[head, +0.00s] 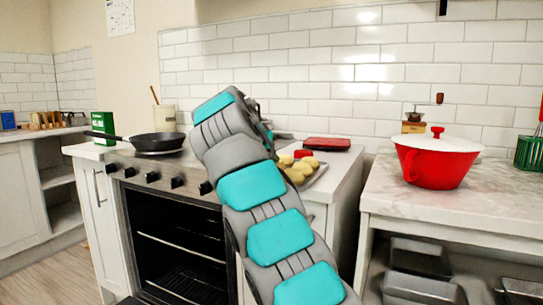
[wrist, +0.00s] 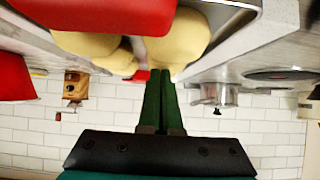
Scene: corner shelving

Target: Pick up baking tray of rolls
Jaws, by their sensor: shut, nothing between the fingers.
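The baking tray (head: 318,180) lies on the counter right of the stove, with several pale yellow rolls (head: 296,172) on it. My arm hides its left part in the head view. The wrist view is upside down and shows the rolls (wrist: 180,45) close up at the top, with a grey tray surface (wrist: 232,8) beside them. A large red piece there overlaps the rolls; I cannot tell whether it belongs to the tray. My gripper (wrist: 170,82) has its green fingers together and empty, their tips seen just short of the rolls. Contact cannot be judged.
A red flat object (head: 327,143) lies behind the tray. A black pan (head: 156,142) sits on the stove (head: 175,180) to the left. A red pot (head: 437,164) with a white lid stands on the right counter, a coffee grinder (head: 414,122) behind it. The tiled wall closes the back.

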